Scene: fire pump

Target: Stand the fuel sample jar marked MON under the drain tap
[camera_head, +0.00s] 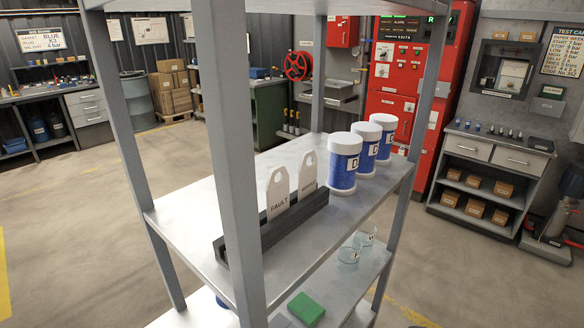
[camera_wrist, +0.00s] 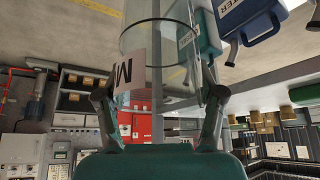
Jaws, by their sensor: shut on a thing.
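A clear glass jar (camera_wrist: 165,50) fills the top middle of the wrist view. Its white label (camera_wrist: 124,75) shows a large M, with the rest turned away or cut off. My gripper (camera_wrist: 160,95) is shut on this jar, one finger on each side of it. The gripper does not show in the head view. I cannot make out the drain tap for certain in either view.
The wrist view shows a blue container (camera_wrist: 262,22) and a teal can (camera_wrist: 207,35) near the jar. Open floor (camera_head: 70,220) lies left.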

